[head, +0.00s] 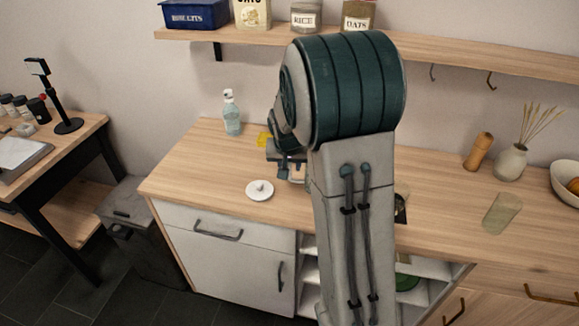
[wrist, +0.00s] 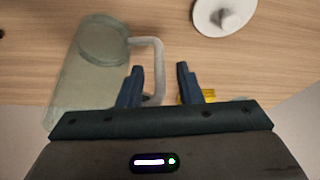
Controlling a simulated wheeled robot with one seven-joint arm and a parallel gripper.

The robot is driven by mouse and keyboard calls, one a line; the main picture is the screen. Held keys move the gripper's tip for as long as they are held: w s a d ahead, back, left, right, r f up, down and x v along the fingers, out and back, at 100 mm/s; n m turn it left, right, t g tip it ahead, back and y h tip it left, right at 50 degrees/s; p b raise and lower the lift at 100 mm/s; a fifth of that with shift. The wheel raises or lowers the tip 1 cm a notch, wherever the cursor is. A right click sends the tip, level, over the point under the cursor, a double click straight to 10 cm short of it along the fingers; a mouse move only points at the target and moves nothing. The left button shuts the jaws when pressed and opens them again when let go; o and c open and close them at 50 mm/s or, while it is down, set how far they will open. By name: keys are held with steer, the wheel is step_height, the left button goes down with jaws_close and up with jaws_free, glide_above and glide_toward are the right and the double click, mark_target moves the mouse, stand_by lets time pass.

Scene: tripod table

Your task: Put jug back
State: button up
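In the wrist view a clear, greenish glass jug (wrist: 85,80) fills the left side, with its round rim toward the top and its handle (wrist: 158,62) on the right. My gripper (wrist: 159,72) is open, one finger on each side of the handle in the picture. Gaps show between the handle and both fingers; I cannot tell how deep the handle sits between them. In the head view my gripper (head: 291,170) is low over the counter, partly behind my arm. My arm hides the jug there.
A white lid with a knob (head: 260,190) lies on the wooden counter (head: 190,170), near my gripper; it also shows in the wrist view (wrist: 224,15). A spray bottle (head: 232,113) and a yellow item (head: 264,138) stand behind. A shelf (head: 230,36) with canisters hangs above.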

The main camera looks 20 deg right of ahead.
steer(key=v, duration=1)
steer(key=s+a+n+y, duration=0.1)
steer(key=s+a+n, duration=0.1)
steer(key=s, duration=0.9)
steer(key=s+a+n+g, duration=0.1)
steer(key=s+a, duration=0.3)
steer(key=s, duration=0.8)
steer(key=shift+s+a+f+n+y, duration=0.2)
steer(key=shift+a+f+n+y, duration=0.15)
steer(key=shift+n, duration=0.45)
steer(key=shift+d, duration=0.15)
